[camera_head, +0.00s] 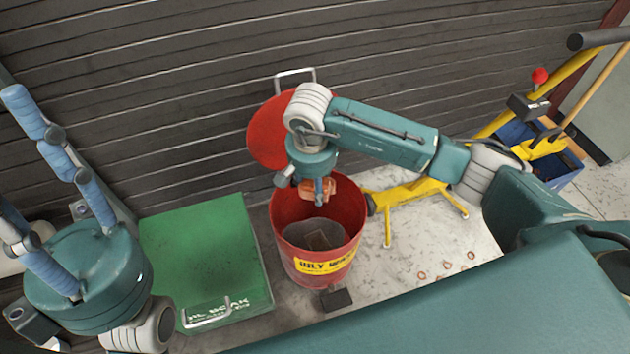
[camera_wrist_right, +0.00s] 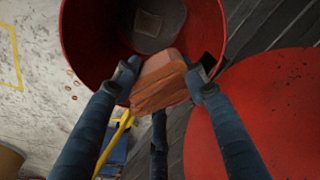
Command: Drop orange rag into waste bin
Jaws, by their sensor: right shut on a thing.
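The orange rag (camera_head: 319,190) is held in my right gripper (camera_head: 322,196), above the open mouth of the red waste bin (camera_head: 318,262). In the right wrist view the rag (camera_wrist_right: 160,82) sits between the two fingers of my right gripper (camera_wrist_right: 162,80), which is shut on it. The red bin wall (camera_wrist_right: 92,40) is just beyond the rag, with a greyish bottom and a brownish piece visible inside. The bin has a yellow label and its round red lid (camera_head: 268,135) stands open at the back.
A green box with a handle (camera_head: 205,255) stands left of the bin. A yellow pallet-jack-like frame (camera_head: 405,195) and a blue crate (camera_head: 560,165) are at the right. Several small copper-coloured rings (camera_head: 446,265) lie on the floor. A dark slatted wall (camera_head: 170,90) closes the back.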

